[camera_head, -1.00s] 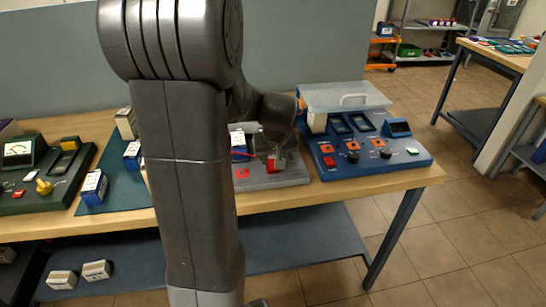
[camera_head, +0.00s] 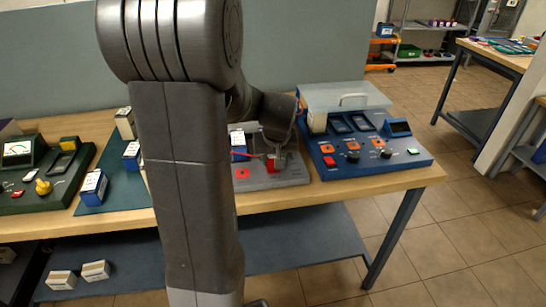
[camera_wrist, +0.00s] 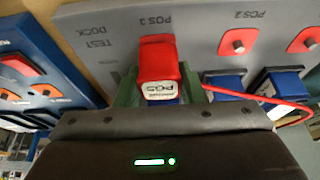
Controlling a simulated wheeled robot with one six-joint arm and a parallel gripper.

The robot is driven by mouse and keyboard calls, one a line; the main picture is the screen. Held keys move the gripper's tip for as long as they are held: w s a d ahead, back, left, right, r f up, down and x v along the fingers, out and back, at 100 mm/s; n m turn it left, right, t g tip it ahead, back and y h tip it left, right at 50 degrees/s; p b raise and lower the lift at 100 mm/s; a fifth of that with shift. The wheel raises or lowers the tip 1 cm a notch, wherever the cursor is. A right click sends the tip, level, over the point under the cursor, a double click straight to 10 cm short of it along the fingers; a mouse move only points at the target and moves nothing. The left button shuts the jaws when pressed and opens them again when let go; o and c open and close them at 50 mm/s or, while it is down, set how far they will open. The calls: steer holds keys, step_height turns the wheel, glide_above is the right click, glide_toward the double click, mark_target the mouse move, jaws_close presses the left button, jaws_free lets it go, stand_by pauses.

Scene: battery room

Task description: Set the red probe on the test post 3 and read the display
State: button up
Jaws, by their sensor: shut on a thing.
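The red probe (camera_wrist: 156,58) has a white end label reading something like "POS". It is between my gripper's (camera_wrist: 160,84) green fingers, which are shut on it. It is at the spot marked POS 3 on the grey test dock (camera_wrist: 205,20); its lower end and post 3 are hidden, so I cannot tell whether it is seated. A red cable (camera_wrist: 275,101) runs off to the right. In the head view my gripper (camera_head: 279,158) is over the right part of the dock (camera_head: 262,184).
A blue console (camera_head: 375,160) with a small dark screen (camera_head: 398,127) stands right of the dock; no reading is legible. A green meter unit (camera_head: 45,175) and a blue-white box (camera_head: 93,187) are at left.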

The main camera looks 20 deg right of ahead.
steer(key=shift+f+b, duration=0.5)
steer(key=shift+f, duration=0.15)
steer(key=o, duration=0.8)
steer(key=p+v, duration=0.6)
steer(key=v, duration=0.5)
steer(key=shift+p, duration=0.4)
steer(key=shift+s, duration=0.1)
steer(key=b+x, duration=0.4)
steer(key=x, duration=0.3)
steer(key=shift+f+b, duration=0.15)
steer(key=shift+b, duration=0.2)
steer(key=shift+w+f+b, duration=0.35)
steer(key=shift+f, duration=0.25)
steer(key=shift+r, duration=0.1)
